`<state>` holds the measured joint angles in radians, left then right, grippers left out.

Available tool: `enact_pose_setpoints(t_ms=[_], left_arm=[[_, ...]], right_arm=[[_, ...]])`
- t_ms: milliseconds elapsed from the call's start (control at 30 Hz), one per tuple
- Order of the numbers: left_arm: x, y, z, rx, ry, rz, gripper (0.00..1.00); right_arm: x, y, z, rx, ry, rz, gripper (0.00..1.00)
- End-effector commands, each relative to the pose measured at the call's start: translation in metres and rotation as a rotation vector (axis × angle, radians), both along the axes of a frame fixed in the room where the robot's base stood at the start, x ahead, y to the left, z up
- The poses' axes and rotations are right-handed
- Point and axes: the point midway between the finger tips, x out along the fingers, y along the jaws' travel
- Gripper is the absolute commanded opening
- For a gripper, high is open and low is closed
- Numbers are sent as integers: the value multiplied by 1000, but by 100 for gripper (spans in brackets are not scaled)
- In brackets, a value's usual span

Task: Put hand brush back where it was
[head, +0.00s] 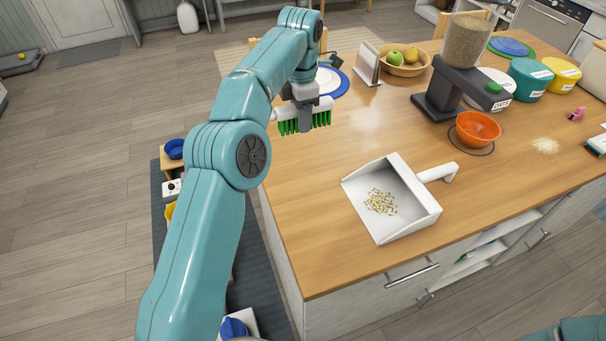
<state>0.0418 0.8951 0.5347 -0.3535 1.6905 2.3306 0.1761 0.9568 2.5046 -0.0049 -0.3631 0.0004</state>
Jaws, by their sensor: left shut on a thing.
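The hand brush (318,105) has a white body and green bristles that point down. My left gripper (305,94) is shut on it near the left edge of the wooden counter (300,210). Part of the brush is hidden behind the gripper. I cannot tell whether the bristles touch the counter. A white dustpan (408,218) with small crumbs in it lies at the counter's front, its handle pointing right. Only a bit of my right arm shows at the bottom right corner; its gripper is out of view.
A dark dispenser (438,98) stands at the back with an orange bowl (477,129) before it. A fruit bowl (404,67), a napkin holder (368,65) and a blue-rimmed plate (341,84) stand behind the brush. The counter's middle is clear.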

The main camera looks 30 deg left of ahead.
Motion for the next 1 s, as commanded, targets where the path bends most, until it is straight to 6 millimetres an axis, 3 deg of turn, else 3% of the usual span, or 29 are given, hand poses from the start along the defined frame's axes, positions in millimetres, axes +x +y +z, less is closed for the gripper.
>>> enact_pose_setpoints(t_ms=[33,133,400,833,1000], left_arm=[[-1,1,-24,0,6,1,2],[-1,1,-52,0,6,-2,2],[1,2,-119,0,5,-4,2],[2,3,-177,1,3,-5,2],[2,3,-185,1,-1,-5,2]], right_arm=[[0,0,-20,0,1,0,66],[0,0,-31,0,1,0,66],[0,0,-33,0,1,0,66],[0,0,-27,0,1,0,66],[0,0,-27,0,1,0,66]])
